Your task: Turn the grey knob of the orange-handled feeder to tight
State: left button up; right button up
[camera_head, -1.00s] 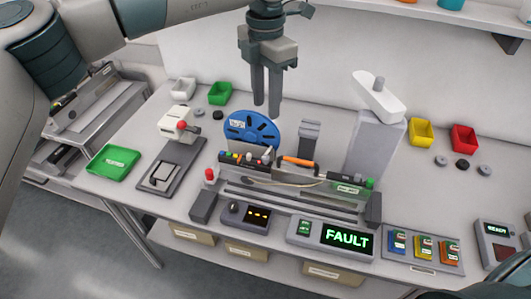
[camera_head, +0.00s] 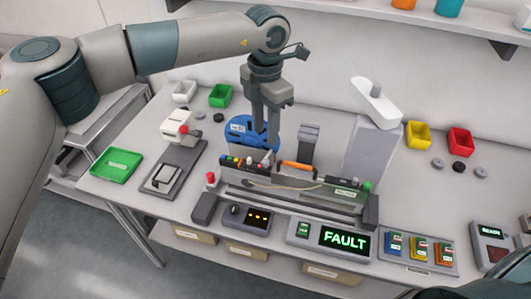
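The orange-handled feeder lies across the bench fixture, its orange handle (camera_head: 298,166) right of centre. Left of the handle, its dark top block (camera_head: 237,161) carries several small coloured parts. The grey knob cannot be clearly picked out; small pale parts show on the block by my fingertips. My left gripper (camera_head: 266,140) points straight down just above and behind this block, left of the orange handle. Its two fingers are parted by a narrow gap, with nothing seen between them. Whether the fingertips touch the feeder cannot be told. My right gripper is not in view.
A blue reel (camera_head: 238,132) stands behind the feeder, partly hidden by my fingers. A tall grey post (camera_head: 371,150) with a white top stands to the right. A display (camera_head: 344,238) in front reads FAULT. A white press-like device (camera_head: 175,128) stands left.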

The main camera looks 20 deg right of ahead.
aim_at(265, 161)
pick_arm(q)
notch_tip(265, 161, down, 10)
jog(key=p, duration=0.4)
jog(key=shift+r, duration=0.25)
jog(key=shift+f, duration=0.65)
grip_shut()
